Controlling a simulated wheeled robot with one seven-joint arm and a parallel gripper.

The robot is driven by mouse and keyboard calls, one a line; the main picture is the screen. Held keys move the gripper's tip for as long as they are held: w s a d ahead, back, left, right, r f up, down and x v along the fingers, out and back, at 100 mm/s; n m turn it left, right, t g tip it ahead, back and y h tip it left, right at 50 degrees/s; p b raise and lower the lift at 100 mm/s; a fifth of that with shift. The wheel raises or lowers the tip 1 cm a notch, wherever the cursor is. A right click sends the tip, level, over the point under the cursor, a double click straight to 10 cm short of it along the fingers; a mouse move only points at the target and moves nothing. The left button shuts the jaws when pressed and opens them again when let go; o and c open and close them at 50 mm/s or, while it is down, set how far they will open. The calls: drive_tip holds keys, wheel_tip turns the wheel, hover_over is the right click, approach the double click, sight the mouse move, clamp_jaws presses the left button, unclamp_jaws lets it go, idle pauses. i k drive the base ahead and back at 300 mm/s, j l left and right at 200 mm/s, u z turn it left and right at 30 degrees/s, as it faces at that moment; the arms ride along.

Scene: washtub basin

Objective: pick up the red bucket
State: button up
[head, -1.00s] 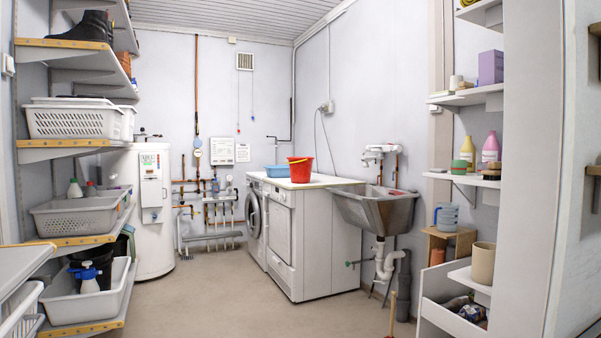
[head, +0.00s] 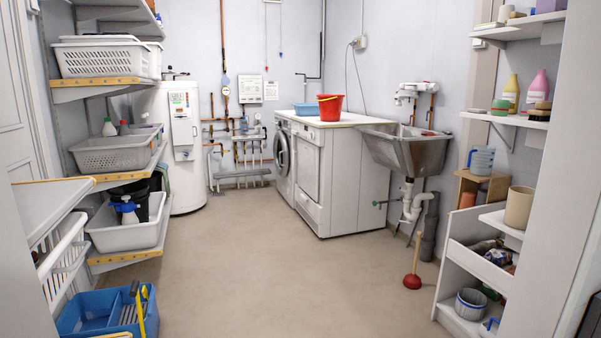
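The red bucket (head: 330,108) stands upright on the white top (head: 360,120) over the washing machines, towards the back of the room. A yellow line, perhaps its handle, runs along its rim. A blue basin (head: 307,109) sits just left of and behind it, partly hidden by the bucket. My gripper is not in view.
A grey sink (head: 410,151) hangs right of the machines, with a red plunger (head: 412,281) on the floor below. Shelves with white baskets (head: 118,153) line the left, and a blue caddy (head: 95,312) lies front left. Shelving (head: 470,262) stands right. The middle floor (head: 260,270) is clear.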

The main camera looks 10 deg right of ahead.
sight(329, 105)
drive_tip(key=i, duration=0.8)
drive_tip(key=i+l+z, duration=0.15)
drive_tip(key=i, duration=0.6)
drive_tip(key=i+j, duration=0.1)
drive_tip(key=i, duration=0.7)
drive_tip(key=i+z, duration=0.15)
drive_tip(key=i, duration=0.65)
drive_tip(key=i+j, duration=0.15)
drive_tip(key=i, duration=0.6)
drive_tip(key=z, duration=0.05)
